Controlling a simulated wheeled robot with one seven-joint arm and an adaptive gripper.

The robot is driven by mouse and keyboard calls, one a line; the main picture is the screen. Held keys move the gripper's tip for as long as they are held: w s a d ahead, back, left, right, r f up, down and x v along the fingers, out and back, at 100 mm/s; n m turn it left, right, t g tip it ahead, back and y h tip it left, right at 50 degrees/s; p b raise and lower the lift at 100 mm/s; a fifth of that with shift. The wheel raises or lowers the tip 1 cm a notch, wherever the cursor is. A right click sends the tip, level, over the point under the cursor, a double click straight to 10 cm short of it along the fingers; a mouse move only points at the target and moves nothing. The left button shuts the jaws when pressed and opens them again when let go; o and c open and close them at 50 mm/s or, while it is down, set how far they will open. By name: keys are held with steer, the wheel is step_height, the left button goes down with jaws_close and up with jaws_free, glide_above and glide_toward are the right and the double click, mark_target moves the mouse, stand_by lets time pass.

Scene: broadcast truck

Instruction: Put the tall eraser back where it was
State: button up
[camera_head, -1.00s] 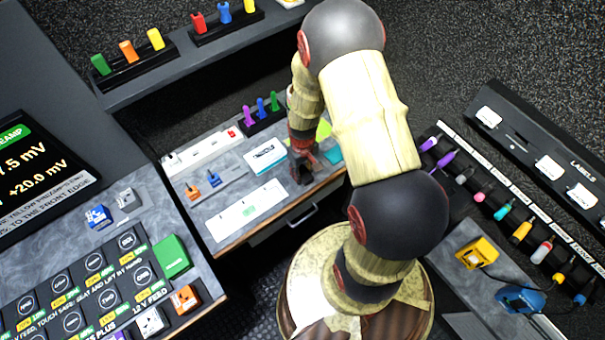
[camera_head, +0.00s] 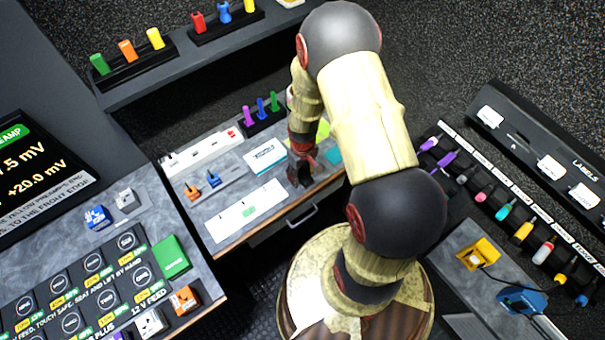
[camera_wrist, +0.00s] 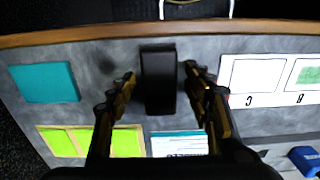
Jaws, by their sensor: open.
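A black upright block (camera_wrist: 158,98), which looks like the tall eraser, stands on the grey desk in the wrist view, near the wooden front edge. My gripper (camera_wrist: 158,77) is open, with one finger on each side of the block. A small gap shows on the left; on the right the finger is very close, and I cannot tell if it touches. In the head view my gripper (camera_head: 303,172) is low over the desk's right part, and the eraser cannot be made out clearly there.
A teal pad (camera_wrist: 45,83) and yellow-green notes (camera_wrist: 90,141) lie left of the block in the wrist view. A white card with marked boxes (camera_wrist: 270,80) lies to the right. A white printed box (camera_head: 265,156) is behind it. A drawer handle (camera_head: 302,216) is below the desk edge.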

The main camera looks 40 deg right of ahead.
step_height(320, 180, up, 12)
steer(key=p, duration=0.2)
step_height(320, 180, up, 9)
steer(key=t, duration=0.1)
glide_above(302, 174)
steer(key=w+a, duration=0.1)
steer(key=a, duration=0.1)
steer(key=s+a+r+t, duration=0.1)
steer(key=a+r+t, duration=0.15)
steer(key=r, duration=0.85)
steer(key=s+a+r+t, duration=0.1)
steer(key=s+a+r, duration=0.2)
steer(key=s+r, duration=0.3)
steer(key=s+a+r+t, duration=0.1)
steer(key=s+a+r, duration=0.3)
steer(key=s+r, duration=0.2)
step_height(302, 174, up, 2)
steer(key=shift+s+a+r, duration=0.15)
steer(key=shift+s+r, duration=0.05)
